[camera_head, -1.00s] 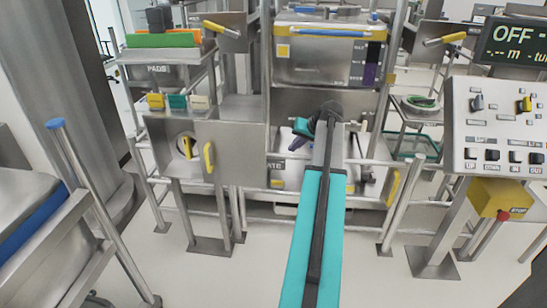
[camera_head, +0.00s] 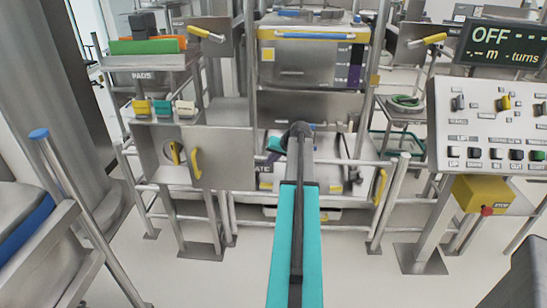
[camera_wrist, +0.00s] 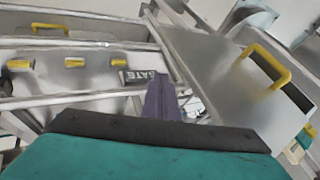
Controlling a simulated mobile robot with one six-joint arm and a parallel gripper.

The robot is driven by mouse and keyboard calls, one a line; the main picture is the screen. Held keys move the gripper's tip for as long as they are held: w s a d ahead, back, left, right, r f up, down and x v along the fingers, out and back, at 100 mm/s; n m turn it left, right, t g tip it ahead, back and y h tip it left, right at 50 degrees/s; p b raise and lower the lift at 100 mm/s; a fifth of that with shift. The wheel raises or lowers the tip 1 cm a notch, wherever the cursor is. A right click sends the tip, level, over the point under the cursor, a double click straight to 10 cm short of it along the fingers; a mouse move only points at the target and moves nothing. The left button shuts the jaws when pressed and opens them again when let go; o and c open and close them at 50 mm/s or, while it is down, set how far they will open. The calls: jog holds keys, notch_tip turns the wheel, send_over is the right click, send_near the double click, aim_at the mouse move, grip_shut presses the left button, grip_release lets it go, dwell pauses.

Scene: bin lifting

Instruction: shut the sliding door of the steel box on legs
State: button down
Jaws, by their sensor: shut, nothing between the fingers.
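The steel box on legs (camera_head: 150,165) stands left of centre in the head view. Its front shows a round opening with a yellow part inside. The sliding door (camera_head: 225,165) is a flat steel panel with a yellow upright handle (camera_head: 196,163), at the right of the opening, leaving most of it uncovered. In the wrist view a steel panel with a yellow handle (camera_wrist: 268,68), apparently this door, is at the right. My gripper (camera_head: 276,146) is right of the door, shut and empty, apart from the handle.
A rail (camera_head: 330,162) runs in front of the central machine (camera_head: 310,60). A control console (camera_head: 490,120) with a yellow stop box stands at the right. A shelf with coloured blocks (camera_head: 160,107) is above the box. A blue-capped post (camera_head: 40,133) stands at the left.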

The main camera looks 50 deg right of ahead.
jog(key=shift+w+a+r+p, duration=0.1)
jog(key=shift+w+a, duration=0.25)
jog(key=shift+w, duration=0.2)
jog(key=shift+w+a+f+p, duration=0.15)
jog(key=shift+w+a, duration=0.2)
jog(key=shift+w, duration=0.2)
jog(key=shift+w+a+r+p, duration=0.15)
jog(key=shift+w+a, duration=0.2)
jog(key=shift+w, duration=0.2)
